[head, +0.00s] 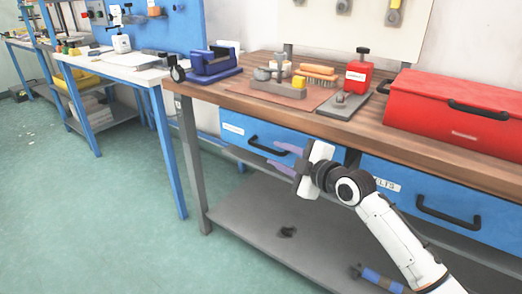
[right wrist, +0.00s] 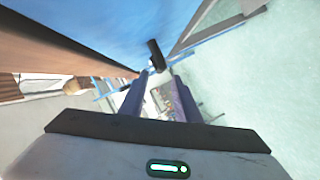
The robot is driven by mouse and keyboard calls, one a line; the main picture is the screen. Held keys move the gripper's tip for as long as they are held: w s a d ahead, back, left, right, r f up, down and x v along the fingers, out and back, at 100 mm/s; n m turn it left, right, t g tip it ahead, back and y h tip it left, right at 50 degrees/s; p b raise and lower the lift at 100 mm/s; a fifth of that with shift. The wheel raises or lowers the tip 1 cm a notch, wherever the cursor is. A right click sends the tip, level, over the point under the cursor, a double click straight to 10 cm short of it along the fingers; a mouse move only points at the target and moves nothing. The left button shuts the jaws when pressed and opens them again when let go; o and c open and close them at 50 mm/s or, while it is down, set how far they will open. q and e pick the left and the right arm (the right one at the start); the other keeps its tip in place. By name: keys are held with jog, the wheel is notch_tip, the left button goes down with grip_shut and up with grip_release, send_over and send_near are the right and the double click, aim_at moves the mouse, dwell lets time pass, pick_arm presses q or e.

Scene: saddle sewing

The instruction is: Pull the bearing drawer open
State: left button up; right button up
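The left blue drawer (head: 234,140) under the wooden bench top carries a small label too blurred to read, so I cannot confirm it is the bearing drawer. It looks closed. Its black bar handle (head: 262,147) is partly hidden by my right gripper. My right gripper (head: 279,157) is in front of this drawer, its two purple fingers apart near the handle's right part. In the right wrist view the black handle (right wrist: 156,55) shows at the gap between the fingertips; I cannot tell whether they touch it. My left gripper is not in view.
A second blue drawer (head: 405,190) with a black handle is at the right. On the bench top stand a blue vise (head: 213,62), a red bottle (head: 359,75) and a red toolbox (head: 455,108).

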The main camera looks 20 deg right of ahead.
aim_at(267, 149)
jog(key=b+x, duration=0.1)
jog(key=x, duration=0.7)
jog(key=shift+w+a+f+b, duration=0.1)
jog(key=shift+b, duration=0.3)
grip_shut()
